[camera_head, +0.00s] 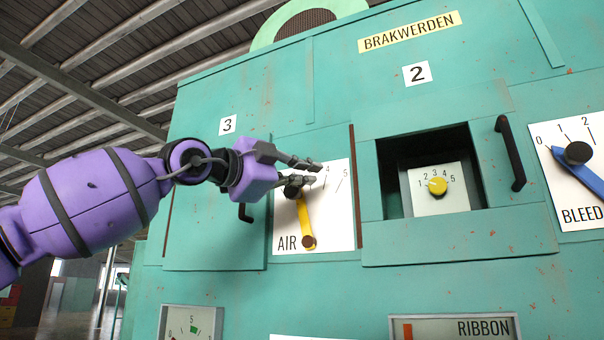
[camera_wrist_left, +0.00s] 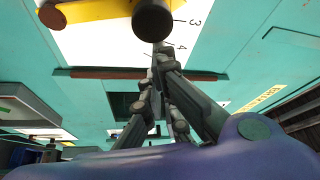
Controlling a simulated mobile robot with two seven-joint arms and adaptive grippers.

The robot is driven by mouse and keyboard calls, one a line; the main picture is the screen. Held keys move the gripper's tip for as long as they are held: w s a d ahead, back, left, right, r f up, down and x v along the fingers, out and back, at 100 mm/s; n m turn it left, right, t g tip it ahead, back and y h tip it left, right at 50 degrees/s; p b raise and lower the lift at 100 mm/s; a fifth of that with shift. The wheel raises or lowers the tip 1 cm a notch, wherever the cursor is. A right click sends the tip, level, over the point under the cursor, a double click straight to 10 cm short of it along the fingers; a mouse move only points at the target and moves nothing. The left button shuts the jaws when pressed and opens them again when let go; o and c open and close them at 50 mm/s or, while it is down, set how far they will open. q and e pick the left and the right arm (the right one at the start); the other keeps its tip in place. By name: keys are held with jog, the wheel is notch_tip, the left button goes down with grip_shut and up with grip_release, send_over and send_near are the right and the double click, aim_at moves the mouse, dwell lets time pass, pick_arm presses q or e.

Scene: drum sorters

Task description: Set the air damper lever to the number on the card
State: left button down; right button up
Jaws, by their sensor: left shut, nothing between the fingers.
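The white AIR plate (camera_head: 341,215) has a yellow lever (camera_head: 305,220) on a brown pivot near its bottom. The lever points up and slightly left, ending in a dark knob (camera_head: 293,190). Numbers 4 and 5 show; the lower ones are hidden behind my gripper. My left gripper (camera_head: 316,170) is shut and empty, its fingers in front of the plate just above the knob. In the left wrist view the knob (camera_wrist_left: 153,18) is just beyond the fingertips (camera_wrist_left: 158,72), near 3 and 4; contact cannot be told. Cards read 3 (camera_head: 228,125) and 2 (camera_head: 417,73). My right gripper is not in view.
A recess (camera_head: 389,199) right of the plate holds a yellow dial (camera_head: 437,186). A black handle (camera_head: 510,153) stands out beside it. A BLEED plate (camera_head: 567,207) with a blue lever is at the far right. A RIBBON panel (camera_head: 455,328) is below.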

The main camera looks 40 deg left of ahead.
pick_arm(q)
jog(key=shift+d, duration=0.1)
jog(key=shift+f, duration=0.1)
jog(key=shift+s+a+n+b, duration=0.1)
jog(key=shift+a+n+b, duration=0.2)
jog(key=shift+a+b, duration=0.65)
jog(key=shift+d, duration=0.15)
